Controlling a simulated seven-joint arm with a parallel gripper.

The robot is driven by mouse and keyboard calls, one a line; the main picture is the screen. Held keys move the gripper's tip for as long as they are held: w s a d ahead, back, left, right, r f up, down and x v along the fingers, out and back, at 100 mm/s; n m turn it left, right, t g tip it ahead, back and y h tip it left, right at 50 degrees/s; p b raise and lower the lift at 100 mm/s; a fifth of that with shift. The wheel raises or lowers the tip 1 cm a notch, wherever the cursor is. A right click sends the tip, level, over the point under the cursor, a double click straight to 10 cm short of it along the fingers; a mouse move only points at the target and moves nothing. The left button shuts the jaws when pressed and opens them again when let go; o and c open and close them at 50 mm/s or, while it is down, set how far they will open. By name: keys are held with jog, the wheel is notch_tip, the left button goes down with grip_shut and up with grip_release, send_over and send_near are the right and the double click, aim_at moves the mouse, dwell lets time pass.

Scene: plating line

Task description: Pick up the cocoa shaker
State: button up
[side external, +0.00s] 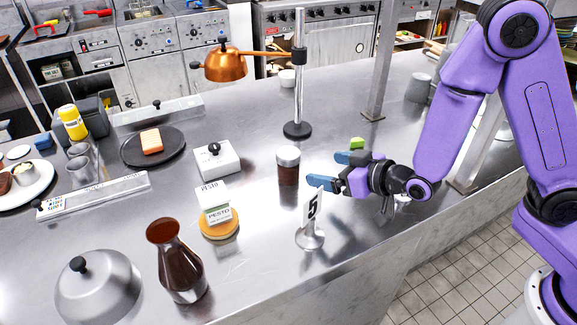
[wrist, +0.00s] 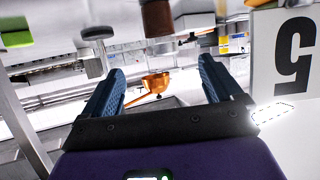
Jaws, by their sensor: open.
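The cocoa shaker (side external: 288,170), a small brown jar with a pale grey lid, stands upright on the steel counter in the side view. My gripper (side external: 331,170) is just right of it, low over the counter, with its blue fingers spread and pointing towards the shaker's side. The shaker appears clear of the fingers, with a small gap between. In the wrist view the open fingers (wrist: 160,85) have nothing between them nearby. A brown cylinder (wrist: 157,20) at the top edge of this upside-down view may be the shaker; it is cut off.
A number 5 table sign (side external: 311,215) stands close in front of my gripper and looms in the wrist view (wrist: 287,55). A green item (side external: 357,143) lies behind the gripper.

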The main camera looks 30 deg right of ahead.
aim_at(298, 164)
jog(key=shift+x, duration=6.75)
jog(key=c, duration=1.2)
